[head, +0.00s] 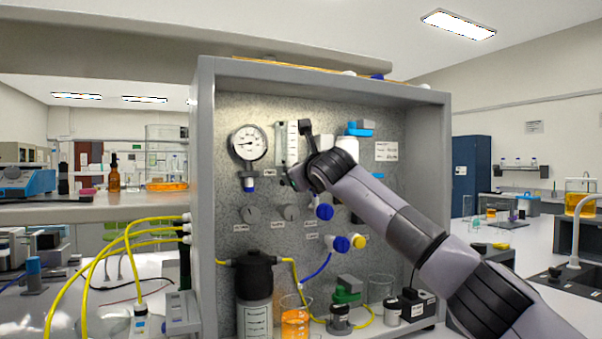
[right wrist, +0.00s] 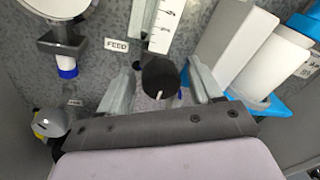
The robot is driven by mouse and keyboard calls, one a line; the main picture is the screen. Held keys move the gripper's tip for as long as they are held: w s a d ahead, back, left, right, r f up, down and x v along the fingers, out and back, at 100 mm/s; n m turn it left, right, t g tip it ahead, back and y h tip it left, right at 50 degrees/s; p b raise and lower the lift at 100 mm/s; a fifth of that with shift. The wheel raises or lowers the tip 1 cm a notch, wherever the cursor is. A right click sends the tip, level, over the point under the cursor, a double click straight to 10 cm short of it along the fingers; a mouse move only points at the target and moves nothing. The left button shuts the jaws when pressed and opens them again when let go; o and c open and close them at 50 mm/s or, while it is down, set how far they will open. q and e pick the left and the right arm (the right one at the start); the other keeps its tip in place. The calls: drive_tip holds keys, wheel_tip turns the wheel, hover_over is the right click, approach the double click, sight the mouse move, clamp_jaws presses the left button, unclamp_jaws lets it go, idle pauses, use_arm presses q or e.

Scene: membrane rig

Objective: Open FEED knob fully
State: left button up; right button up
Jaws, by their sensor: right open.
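A round black knob (right wrist: 160,76) with a white pointer line sits below the scaled flow tube (right wrist: 158,24), to the right of a FEED label (right wrist: 116,45). My right gripper (right wrist: 163,68) is open, with one finger on each side of the knob. A gap seems to show between the knob and each finger; contact is not clear. In the head view my right gripper (head: 292,180) is at the panel just below the flow tube (head: 293,142) and hides the knob. My left gripper is out of view.
A pressure gauge (head: 249,143) is left of the tube. Grey knobs (head: 250,213) sit lower on the panel, with blue knobs (head: 341,244) to the right. Below are a dark-capped bottle (head: 255,275) and a beaker of orange liquid (head: 295,318). Yellow tubes (head: 130,232) enter at the left.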

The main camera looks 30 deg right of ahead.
drive_tip(key=s+a+b, duration=0.1)
drive_tip(key=s+b, duration=0.2)
drive_tip(key=s, duration=0.4)
drive_tip(key=shift+a, duration=0.15)
idle(0.6)
